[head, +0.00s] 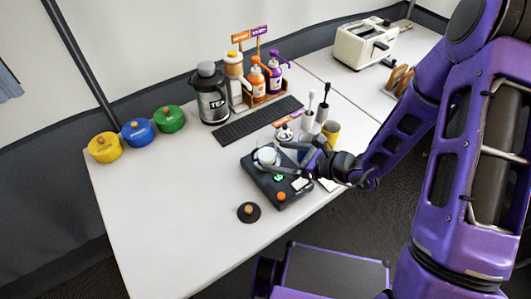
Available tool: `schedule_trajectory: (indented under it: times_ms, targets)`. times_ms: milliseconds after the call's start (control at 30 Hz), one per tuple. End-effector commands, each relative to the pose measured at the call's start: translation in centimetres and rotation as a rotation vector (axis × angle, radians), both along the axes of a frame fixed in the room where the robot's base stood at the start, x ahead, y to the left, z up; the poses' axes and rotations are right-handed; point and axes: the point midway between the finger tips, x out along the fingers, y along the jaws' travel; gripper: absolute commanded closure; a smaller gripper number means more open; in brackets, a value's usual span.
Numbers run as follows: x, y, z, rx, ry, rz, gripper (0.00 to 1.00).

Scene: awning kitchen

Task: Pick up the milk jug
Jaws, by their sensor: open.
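A small pale round vessel (267,156), which looks like the milk jug, stands on a dark flat tray or device (261,182) near the table's front edge. My gripper (284,158) reaches in from the right at low height. Its two dark fingers are spread apart and point left toward the vessel, one farther back and one nearer the front. The fingertips are close to the vessel's right side. I cannot tell whether they touch it. Nothing shows held between them. The vessel's handle is not clear at this size.
White cups (308,120) and a yellow cup (331,132) stand behind the gripper. A black flask (210,95), pump bottles (257,83) and coloured pots (137,132) line the back. The front-left table (160,220) is clear.

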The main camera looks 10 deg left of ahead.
Motion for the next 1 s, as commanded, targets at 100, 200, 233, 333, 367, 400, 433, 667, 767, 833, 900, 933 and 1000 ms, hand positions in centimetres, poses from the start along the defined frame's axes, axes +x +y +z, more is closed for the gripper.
schedule_trajectory:
  times_ms: [100,200,233,333,367,400,433,667,767,833,900,933,1000]
  targets:
    - [0.5,1.8,-0.8,0.001,0.0,0.002,0.0]
    - [0.8,2.6,-1.1,0.0,-0.001,0.002,0.0]
    - [0.8,2.7,-1.2,-0.001,-0.001,0.0,0.0]
    - [1.0,3.2,-1.4,0.0,-0.001,0.002,0.0]
    - [1.0,3.5,-1.6,0.0,-0.001,0.003,0.0]
    - [1.1,3.9,-1.8,0.0,-0.001,0.004,0.0]
    - [1.3,4.3,-2.0,0.0,0.0,0.003,0.0]
    - [2.2,7.0,-3.2,-0.001,-0.001,0.002,0.0]
    - [2.3,7.4,-3.3,-0.001,0.0,0.001,0.0]
    - [2.3,7.4,-3.3,-0.001,-0.001,0.0,0.0]
    - [2.3,7.4,-3.3,-0.001,-0.001,0.0,0.0]
    - [2.3,7.4,-3.3,-0.001,-0.001,0.0,0.0]
    - [2.3,7.4,-3.3,-0.001,-0.001,0.0,0.09]
